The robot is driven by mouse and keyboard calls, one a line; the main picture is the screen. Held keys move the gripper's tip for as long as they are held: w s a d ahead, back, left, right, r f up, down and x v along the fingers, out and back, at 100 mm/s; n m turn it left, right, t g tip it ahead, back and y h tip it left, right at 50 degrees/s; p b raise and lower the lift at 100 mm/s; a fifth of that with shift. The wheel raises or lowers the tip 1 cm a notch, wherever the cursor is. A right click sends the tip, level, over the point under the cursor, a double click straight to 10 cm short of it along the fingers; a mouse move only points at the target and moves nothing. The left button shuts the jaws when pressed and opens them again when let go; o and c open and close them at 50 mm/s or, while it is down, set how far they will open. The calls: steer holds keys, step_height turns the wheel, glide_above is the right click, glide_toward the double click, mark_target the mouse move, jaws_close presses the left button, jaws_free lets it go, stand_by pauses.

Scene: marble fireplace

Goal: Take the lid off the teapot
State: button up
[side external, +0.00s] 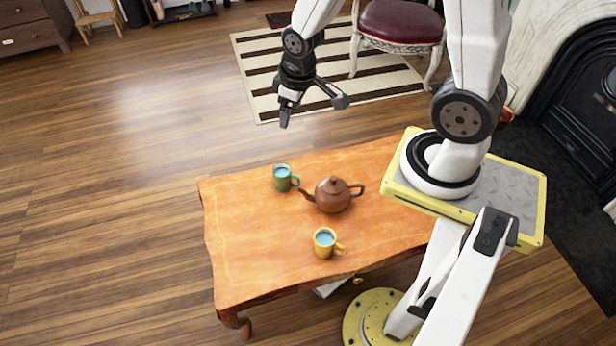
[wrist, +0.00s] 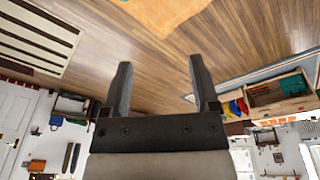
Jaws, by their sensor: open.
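A brown teapot (side external: 333,196) stands upright on the orange wooden table (side external: 240,245), with its spout to the left and its handle to the right. Its brown lid (side external: 334,184) sits on top. My gripper (side external: 313,108) is open and empty, high above the table's far edge and apart from the teapot. In the wrist view my gripper (wrist: 158,75) shows two spread fingers with nothing between them. The teapot is not in the wrist view; only a corner of the table (wrist: 165,12) shows at its top.
A green mug (side external: 283,178) stands left of the teapot near the spout. A yellow mug (side external: 325,243) stands in front of the teapot. Both hold something blue. The table's left part is clear. A red-seated chair (side external: 400,22) and striped rug (side external: 265,75) lie behind.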

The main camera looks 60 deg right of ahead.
steer(key=w+d+f+n, duration=0.2)
steer(key=d+f, duration=0.4)
steer(key=f, duration=0.2)
steer(key=n+g, duration=0.2)
steer(key=n, duration=0.2)
glide_above(334, 178)
step_height(334, 178, down, 21)
steer(key=shift+w+d+r, duration=0.1)
steer(key=shift+r, duration=0.1)
steer(key=shift+s+d+f, duration=0.1)
steer(key=shift+s+f, duration=0.2)
steer(key=shift+f, duration=0.15)
steer(key=shift+f, duration=0.15)
steer(key=shift+f, duration=1.15)
steer(key=shift+w+f, duration=0.15)
steer(key=shift+f, duration=1.15)
steer(key=shift+w+f, duration=0.1)
steer(key=shift+f, duration=1.2)
